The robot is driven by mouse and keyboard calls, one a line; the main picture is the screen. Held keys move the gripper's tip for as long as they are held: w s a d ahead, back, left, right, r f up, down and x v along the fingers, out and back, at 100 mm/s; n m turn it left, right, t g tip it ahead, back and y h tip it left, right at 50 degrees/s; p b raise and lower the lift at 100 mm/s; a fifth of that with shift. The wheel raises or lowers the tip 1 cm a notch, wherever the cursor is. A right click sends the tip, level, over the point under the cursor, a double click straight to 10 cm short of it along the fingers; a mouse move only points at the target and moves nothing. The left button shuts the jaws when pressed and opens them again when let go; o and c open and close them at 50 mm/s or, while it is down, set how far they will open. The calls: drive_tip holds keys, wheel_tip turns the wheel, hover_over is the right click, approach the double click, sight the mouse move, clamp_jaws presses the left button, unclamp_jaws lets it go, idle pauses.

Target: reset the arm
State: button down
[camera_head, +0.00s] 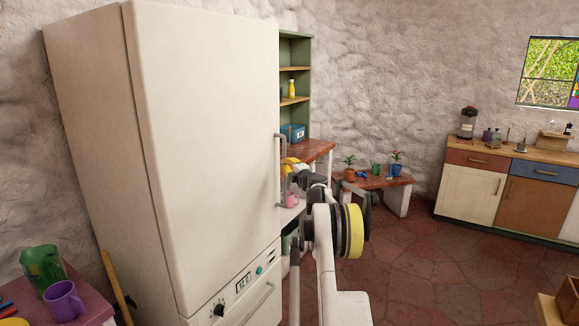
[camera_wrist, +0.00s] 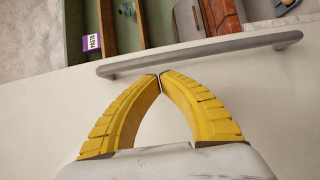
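My gripper (camera_head: 291,163) shows in the head view as a small yellow shape beside the upper door handle (camera_head: 279,150) of the white fridge (camera_head: 205,130). My arm reaches up to it from the lower middle. In the wrist view, the two yellow fingers of my gripper (camera_wrist: 160,78) curve inward and their tips meet, with nothing seen between them. A grey handle bar (camera_wrist: 205,51) lies just beyond the tips. I cannot tell whether the tips touch it. The pale fridge door (camera_wrist: 270,95) fills the area behind the fingers.
A green shelf (camera_head: 297,75) and a wooden-topped counter (camera_head: 308,150) stand just right of the fridge. A low bench with potted plants (camera_head: 374,182) and a cabinet row (camera_head: 510,190) lie farther back. A purple mug (camera_head: 63,301) stands at lower left. The tiled floor (camera_head: 440,270) is open at right.

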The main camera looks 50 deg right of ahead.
drive_tip(key=p+v, duration=0.1)
drive_tip(key=v, duration=0.9)
drive_tip(key=shift+s+d+p, duration=0.15)
drive_tip(key=shift+d+p, duration=0.1)
drive_tip(key=shift+p, duration=0.1)
